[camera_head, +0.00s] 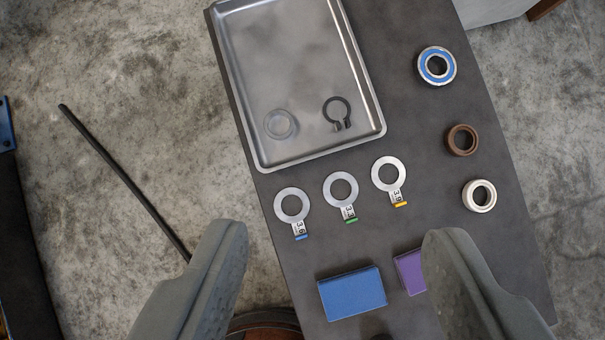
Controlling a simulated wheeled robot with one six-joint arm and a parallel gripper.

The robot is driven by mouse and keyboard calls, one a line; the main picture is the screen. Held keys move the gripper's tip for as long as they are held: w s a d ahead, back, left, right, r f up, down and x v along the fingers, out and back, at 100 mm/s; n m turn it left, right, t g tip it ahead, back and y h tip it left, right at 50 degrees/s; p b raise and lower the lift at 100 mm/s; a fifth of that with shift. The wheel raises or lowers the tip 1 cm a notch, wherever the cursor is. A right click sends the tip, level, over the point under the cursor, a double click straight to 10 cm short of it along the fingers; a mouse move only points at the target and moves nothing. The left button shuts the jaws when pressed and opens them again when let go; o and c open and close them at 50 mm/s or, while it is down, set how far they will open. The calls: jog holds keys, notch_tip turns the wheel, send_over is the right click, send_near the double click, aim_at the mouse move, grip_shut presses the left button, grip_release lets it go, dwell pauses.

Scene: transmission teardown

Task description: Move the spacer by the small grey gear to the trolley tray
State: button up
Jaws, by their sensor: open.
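A shallow metal tray (366,72) lies on the dark top at upper middle. In it are a thin pale ring (269,125) at the lower left and a black open ring with two lugs (328,112) at the lower right. No small grey gear shows. Three flat grey rings with tags lie below the tray: one blue-marked (280,206), one green-marked (329,189), one yellow-marked (378,173). I cannot tell whether any is the task's spacer. My gripper (337,240) is open and empty, its two fingers wide apart at the bottom of the view.
A blue-sealed bearing (423,70), a brown ring (452,142) and a pale metal ring (470,198) stand along the right. A blue block (352,293) and a purple block (409,271) lie near the fingers.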

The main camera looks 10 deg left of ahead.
jog(key=s+d+r+m+t, duration=0.1)
jog(key=s+d+r+t, duration=0.2)
jog(key=s+r, duration=0.3)
jog(key=s+d+r+m+t, duration=0.1)
jog(key=s+d+r+t, duration=0.2)
jog(key=s, duration=1.3)
jog(key=s+d+r+m+t, duration=0.1)
jog(key=s+d+r+t, duration=0.2)
jog(key=s+r, duration=0.7)
jog(key=shift+s+t+h, duration=0.4)
jog(key=shift+s+t, duration=0.3)
jog(key=shift+t, duration=0.3)
jog(key=shift+d, duration=0.1)
